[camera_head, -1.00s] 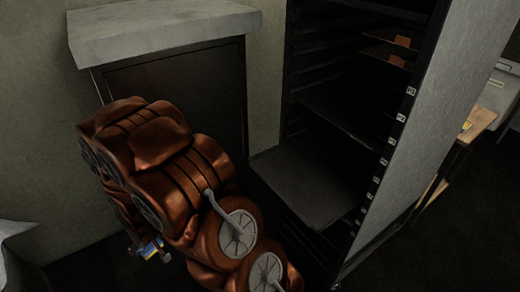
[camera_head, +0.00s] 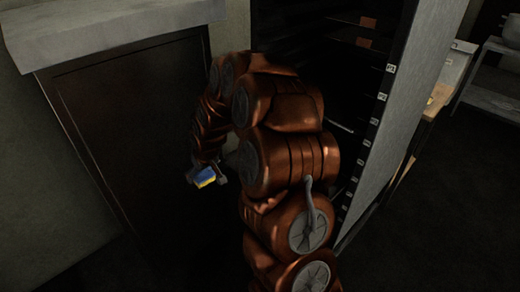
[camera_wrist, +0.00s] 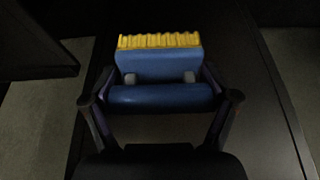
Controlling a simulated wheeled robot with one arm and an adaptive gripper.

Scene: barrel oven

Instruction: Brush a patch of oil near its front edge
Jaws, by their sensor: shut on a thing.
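My gripper (camera_wrist: 160,82) is shut on a blue brush (camera_wrist: 158,98) with a yellow bristle edge. The blue brush body lies between the two fingertips in the wrist view, with the bristles pointing away from the palm. In the head view the brush (camera_head: 205,177) shows small at the end of my arm, in front of the dark panel of a cabinet. No patch of oil can be made out in either view.
A dark-fronted cabinet (camera_head: 120,130) with a pale slab top (camera_head: 110,25) stands at the left. A tall open rack with shelves (camera_head: 365,22) stands behind my arm, with a grey side panel (camera_head: 415,110). A pale metal table (camera_head: 495,95) is at the far right. The floor at lower right is clear.

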